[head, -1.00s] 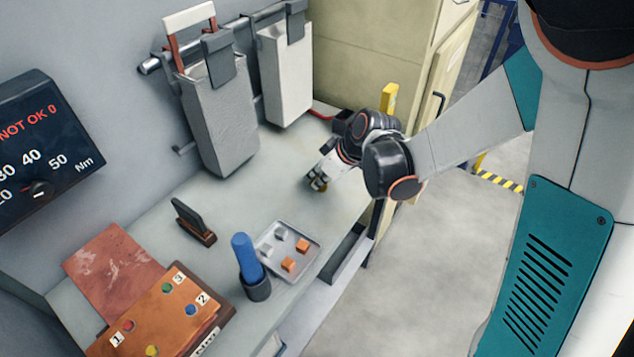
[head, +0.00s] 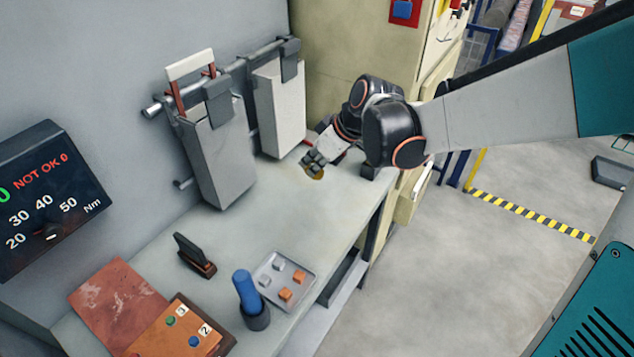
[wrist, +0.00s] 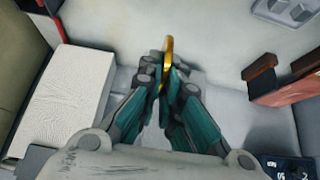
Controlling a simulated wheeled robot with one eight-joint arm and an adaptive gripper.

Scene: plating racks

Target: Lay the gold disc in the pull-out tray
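My gripper (head: 316,163) is over the far part of the grey bench (head: 318,205), near the hanging bins. It is shut on the gold disc (head: 317,175). In the wrist view the gold disc (wrist: 168,58) stands edge-on between the two fingertips (wrist: 166,82), its upper part sticking out past them. Whether the disc touches the bench is unclear. A grey open-topped drawer with a dark inside (head: 343,278) sits below the bench's front edge and seems to be the pull-out tray. It looks empty, but its inside is only partly visible.
A small tray (head: 281,281) with orange and grey cubes lies on the bench beside a blue-handled tool (head: 246,290) in a cup. A dark stand (head: 193,255) is behind them. Grey (head: 220,160) and white (head: 280,110) bins hang from a rail. A beige cabinet (head: 345,35) closes the far end.

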